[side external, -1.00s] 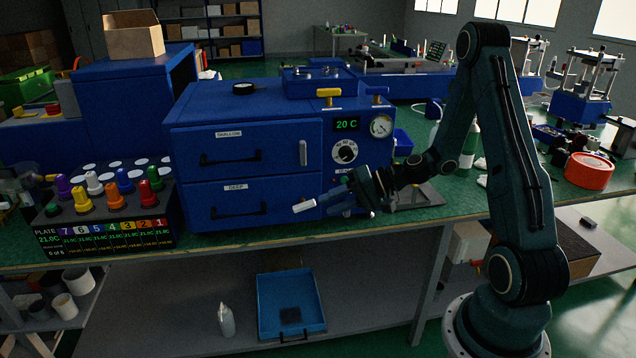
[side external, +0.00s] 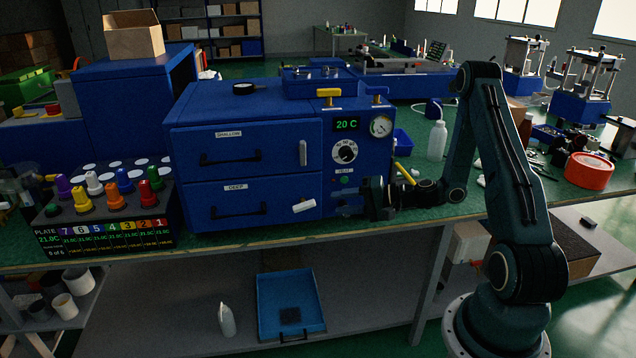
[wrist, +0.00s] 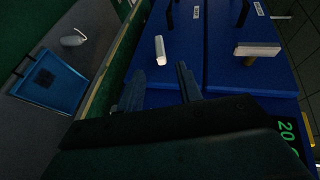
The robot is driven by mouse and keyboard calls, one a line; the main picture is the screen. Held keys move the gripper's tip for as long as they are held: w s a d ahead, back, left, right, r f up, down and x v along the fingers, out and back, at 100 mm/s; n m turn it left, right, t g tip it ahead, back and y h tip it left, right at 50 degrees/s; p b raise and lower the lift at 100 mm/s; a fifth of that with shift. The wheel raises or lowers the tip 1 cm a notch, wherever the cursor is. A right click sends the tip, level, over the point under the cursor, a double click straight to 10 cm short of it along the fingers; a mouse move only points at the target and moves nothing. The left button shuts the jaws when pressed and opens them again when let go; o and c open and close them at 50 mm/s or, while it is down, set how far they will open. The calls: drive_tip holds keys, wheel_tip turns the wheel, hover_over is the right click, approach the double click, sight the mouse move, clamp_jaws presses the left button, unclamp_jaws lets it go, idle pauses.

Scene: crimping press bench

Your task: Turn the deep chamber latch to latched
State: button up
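The deep chamber latch (side external: 304,206) is a short pale handle at the right end of the lower drawer front marked DEEP. It lies nearly level, tilted slightly, in the side external view. In the wrist view the latch (wrist: 161,48) shows ahead of the fingertips, in line with the gap between them. My gripper (side external: 346,204) is just right of the latch in the side view. In the wrist view my gripper (wrist: 160,73) has its two fingers apart with nothing between them. The fingers appear clear of the latch.
The shallow chamber latch (side external: 303,153) stands upright above. The drawer handles (side external: 239,209) stick out at the left. A dial (side external: 345,152) and 20 C display (side external: 346,124) sit above my gripper. The green bench edge (side external: 270,240) runs below. A blue tray (side external: 318,290) lies on the lower shelf.

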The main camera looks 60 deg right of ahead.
sight(298, 205)
drive_tip(key=x, duration=1.2)
drive_tip(key=shift+w+a+f, duration=0.15)
drive_tip(key=shift+w, duration=0.2)
clamp_jaws()
